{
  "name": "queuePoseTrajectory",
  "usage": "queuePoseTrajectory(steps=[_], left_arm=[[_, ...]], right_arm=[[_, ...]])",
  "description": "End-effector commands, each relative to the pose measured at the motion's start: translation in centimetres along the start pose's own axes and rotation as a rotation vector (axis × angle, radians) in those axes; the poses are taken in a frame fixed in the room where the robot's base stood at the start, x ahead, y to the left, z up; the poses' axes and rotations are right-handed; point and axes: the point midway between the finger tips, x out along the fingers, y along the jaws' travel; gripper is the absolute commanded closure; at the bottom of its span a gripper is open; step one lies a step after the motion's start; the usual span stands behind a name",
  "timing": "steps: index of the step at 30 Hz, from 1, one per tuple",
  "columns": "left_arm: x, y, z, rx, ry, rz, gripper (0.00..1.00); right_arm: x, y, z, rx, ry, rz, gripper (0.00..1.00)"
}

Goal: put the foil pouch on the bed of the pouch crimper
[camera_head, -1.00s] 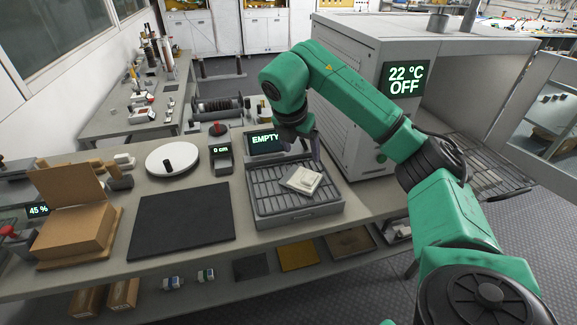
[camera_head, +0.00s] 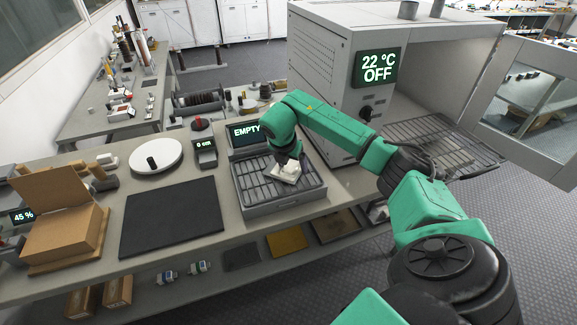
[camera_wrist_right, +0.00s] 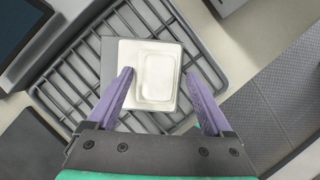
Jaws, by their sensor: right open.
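A pale, flat square piece with a raised rounded panel (camera_wrist_right: 159,75) lies over a darker grey flat sheet on a slatted grey tray (camera_wrist_right: 73,95). I cannot tell for sure whether this piece is the foil pouch. It also shows in the head view (camera_head: 285,174). My right gripper (camera_wrist_right: 158,74) is open, its purple fingers at either side of the piece, over its near part. I cannot tell whether they touch it. In the head view my right gripper (camera_head: 292,158) is just above the tray. I cannot identify the pouch crimper surely. My left gripper is out of view.
A screen reading EMPTY (camera_head: 246,132) stands behind the tray. A small meter (camera_head: 205,150), a white round plate (camera_head: 155,158), a black mat (camera_head: 172,217) and a cardboard box (camera_head: 62,235) are to the left. A grey oven reading 22 °C OFF (camera_head: 325,80) stands right.

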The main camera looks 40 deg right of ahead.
Motion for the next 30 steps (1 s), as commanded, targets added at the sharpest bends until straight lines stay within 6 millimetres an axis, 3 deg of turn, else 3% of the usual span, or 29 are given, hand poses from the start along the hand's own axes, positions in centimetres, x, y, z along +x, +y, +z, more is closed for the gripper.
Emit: queuePoseTrajectory(steps=[2,6,8,9,17,22,26,30], left_arm=[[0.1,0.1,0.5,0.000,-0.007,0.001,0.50],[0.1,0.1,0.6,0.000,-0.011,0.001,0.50],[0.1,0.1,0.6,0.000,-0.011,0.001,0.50],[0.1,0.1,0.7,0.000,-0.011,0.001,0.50],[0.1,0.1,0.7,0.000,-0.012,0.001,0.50],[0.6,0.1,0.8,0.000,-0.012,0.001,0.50],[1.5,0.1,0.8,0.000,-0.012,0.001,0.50],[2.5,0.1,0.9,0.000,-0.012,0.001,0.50]], right_arm=[[0.0,0.0,0.0,0.000,0.000,0.000,0.19],[0.0,0.0,0.0,0.000,0.000,0.000,0.72],[0.0,0.0,0.0,0.000,0.000,0.000,0.95],[0.0,0.0,0.0,0.000,0.000,0.001,1.00],[-0.2,0.1,0.1,0.001,-0.001,0.002,1.00],[-1.5,0.1,0.7,0.002,-0.002,0.004,1.00],[-4.4,0.2,1.9,0.004,-0.004,0.008,1.00],[-9.6,0.2,4.0,0.006,-0.004,0.011,1.00]])
